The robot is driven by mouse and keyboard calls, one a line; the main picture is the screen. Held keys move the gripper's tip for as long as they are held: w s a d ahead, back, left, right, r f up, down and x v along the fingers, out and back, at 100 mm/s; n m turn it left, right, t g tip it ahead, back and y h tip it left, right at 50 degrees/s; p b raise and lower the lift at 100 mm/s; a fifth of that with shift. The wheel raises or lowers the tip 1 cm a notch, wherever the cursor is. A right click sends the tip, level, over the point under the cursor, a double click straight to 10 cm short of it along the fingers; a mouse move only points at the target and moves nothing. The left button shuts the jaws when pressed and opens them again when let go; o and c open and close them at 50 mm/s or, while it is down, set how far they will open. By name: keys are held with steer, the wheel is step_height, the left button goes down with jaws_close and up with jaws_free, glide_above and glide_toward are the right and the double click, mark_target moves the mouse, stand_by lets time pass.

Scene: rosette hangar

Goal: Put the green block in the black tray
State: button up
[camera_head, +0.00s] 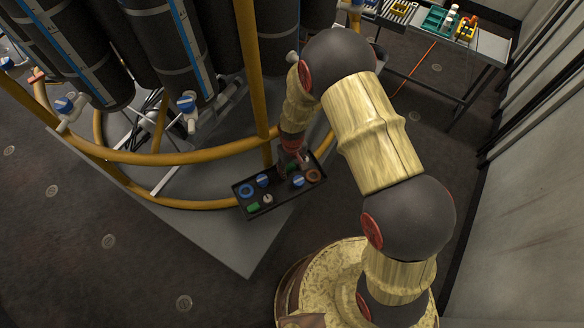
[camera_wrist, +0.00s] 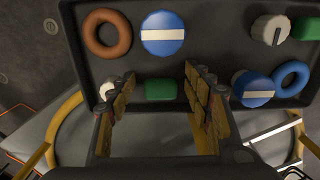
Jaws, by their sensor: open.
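The black tray (camera_head: 263,213) sits on a grey platform, below my gripper (camera_head: 297,163) in the head view. In the wrist view the tray (camera_wrist: 210,58) fills the upper half. A green block (camera_wrist: 160,89) lies inside it near the closer wall, in line with the gap between my open fingers (camera_wrist: 158,78). The fingers appear apart from the block, one to each side in the picture; their height above it is hard to tell. A second green block (camera_wrist: 308,27) is in the tray at the right edge of the wrist view, and at the tray's near-left corner in the head view (camera_head: 253,207).
The tray also holds a brown ring (camera_wrist: 107,33), a blue ring (camera_wrist: 291,78), blue discs with white stripes (camera_wrist: 163,33), and pale knobs (camera_wrist: 270,30). A yellow rail (camera_head: 200,158) and dark cylinders (camera_head: 150,45) stand close by. A table (camera_head: 490,45) with items is far right.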

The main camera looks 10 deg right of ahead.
steer(key=s+d+r+m+t+p, duration=0.1)
steer(key=d+r, duration=0.1)
steer(key=r, duration=1.1)
steer(key=s+d+r+t+p, duration=0.1)
steer(key=d+r, duration=0.2)
steer(key=r, duration=0.9)
steer(key=s+d+r+m+t+p, duration=0.1)
steer(key=s+d+r+p, duration=0.1)
steer(key=r, duration=1.1)
steer(key=s+d+r+m+t, duration=0.1)
steer(key=s+d+r, duration=0.2)
steer(key=s+r, duration=0.3)
steer(key=s+d+r+m+t, duration=0.1)
steer(key=s+d+r, duration=0.2)
steer(key=s+r, duration=0.4)
steer(key=s, duration=0.3)
steer(key=shift+s+m+t, duration=0.25)
steer(key=shift+m+t, duration=0.05)
